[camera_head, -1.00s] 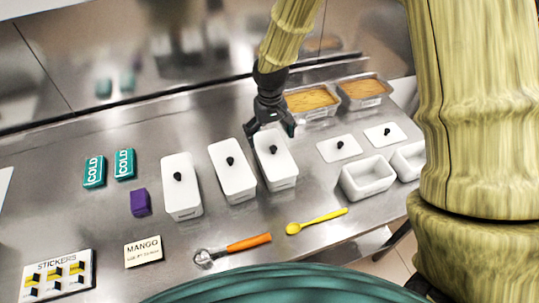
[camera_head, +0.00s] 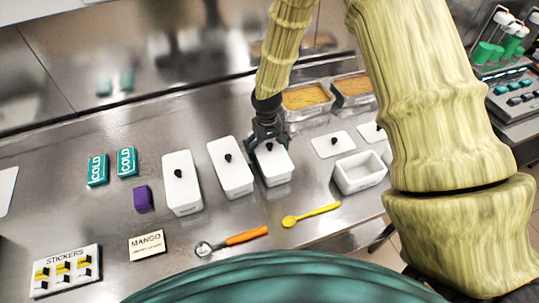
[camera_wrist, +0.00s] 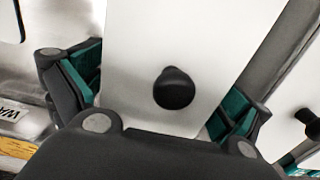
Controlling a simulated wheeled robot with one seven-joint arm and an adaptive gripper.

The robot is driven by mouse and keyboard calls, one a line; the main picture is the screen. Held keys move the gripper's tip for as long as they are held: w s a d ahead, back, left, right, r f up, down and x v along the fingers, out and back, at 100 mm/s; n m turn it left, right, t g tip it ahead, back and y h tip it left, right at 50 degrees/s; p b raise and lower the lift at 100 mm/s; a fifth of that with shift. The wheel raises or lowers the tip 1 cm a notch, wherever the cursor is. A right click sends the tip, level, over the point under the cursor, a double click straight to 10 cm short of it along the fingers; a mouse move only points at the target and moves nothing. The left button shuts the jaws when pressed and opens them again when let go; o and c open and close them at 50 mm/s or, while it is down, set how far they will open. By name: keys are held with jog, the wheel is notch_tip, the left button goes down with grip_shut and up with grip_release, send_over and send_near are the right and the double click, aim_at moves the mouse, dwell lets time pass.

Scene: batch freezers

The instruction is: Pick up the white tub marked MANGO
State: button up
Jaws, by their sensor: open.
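Three white lidded tubs with black knobs stand in a row: a left one (camera_head: 183,195), a middle one (camera_head: 235,180) and a right one (camera_head: 277,172). Their front labels are too small to read, so I cannot tell which is marked MANGO. My gripper (camera_head: 268,138) is open at the far end of the right tub. In the wrist view, that tub's white lid (camera_wrist: 140,60) with its black knob lies between the two teal-padded fingers, one on each side. I cannot tell whether the fingers touch it. A MANGO card (camera_head: 147,245) lies on the counter in front.
The middle tub stands close to the left of the right tub. Pans of orange food (camera_head: 305,97) stand behind right. Loose lids (camera_head: 331,145) and an open white tub (camera_head: 360,174) are to the right. A scoop (camera_head: 232,242) and yellow spoon (camera_head: 310,215) lie in front.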

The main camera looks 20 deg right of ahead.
jog(key=shift+s+f, duration=0.2)
jog(key=shift+f, duration=0.2)
jog(key=shift+w+f, duration=0.1)
jog(key=shift+f, duration=0.15)
jog(key=shift+c, duration=0.2)
jog(key=shift+r, duration=0.1)
jog(key=c, duration=1.4)
